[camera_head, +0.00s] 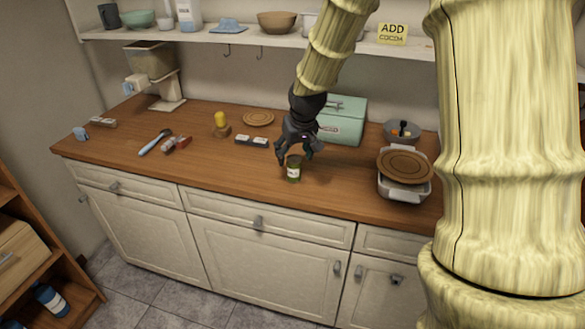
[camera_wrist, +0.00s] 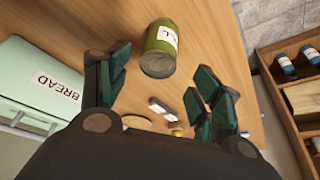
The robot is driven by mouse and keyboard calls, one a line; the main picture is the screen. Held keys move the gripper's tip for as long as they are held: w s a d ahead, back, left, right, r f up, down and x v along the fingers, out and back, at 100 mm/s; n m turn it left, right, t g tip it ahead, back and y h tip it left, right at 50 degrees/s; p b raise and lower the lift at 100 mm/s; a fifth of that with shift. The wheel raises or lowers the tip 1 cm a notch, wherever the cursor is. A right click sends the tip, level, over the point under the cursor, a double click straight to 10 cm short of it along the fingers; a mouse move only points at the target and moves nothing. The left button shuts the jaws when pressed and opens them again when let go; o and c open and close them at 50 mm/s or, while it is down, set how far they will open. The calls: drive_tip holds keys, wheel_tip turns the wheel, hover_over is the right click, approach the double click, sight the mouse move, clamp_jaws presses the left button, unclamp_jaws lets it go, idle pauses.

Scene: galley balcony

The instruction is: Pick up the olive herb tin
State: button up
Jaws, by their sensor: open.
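My gripper (camera_head: 298,156) is just above and beside the tin in the head view. In the wrist view my gripper (camera_wrist: 160,88) has its fingers spread wide with nothing between them.
A mint bread box (camera_head: 342,122) stands close behind my gripper. A white container (camera_head: 405,190) with a brown round board (camera_head: 405,165) is to the right. A dark-and-white block (camera_head: 251,140) lies to the left. The front counter to the left is mostly clear. A shelf (camera_head: 230,37) runs above.

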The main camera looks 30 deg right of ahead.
sight(295, 159)
drive_tip(key=shift+x, duration=1.15)
drive_tip(key=shift+s+p+x, duration=0.2)
drive_tip(key=shift+p+x, duration=0.35)
drive_tip(key=shift+x, duration=2.1)
drive_tip(key=shift+d, duration=0.2)
drive_tip(key=c, duration=1.2)
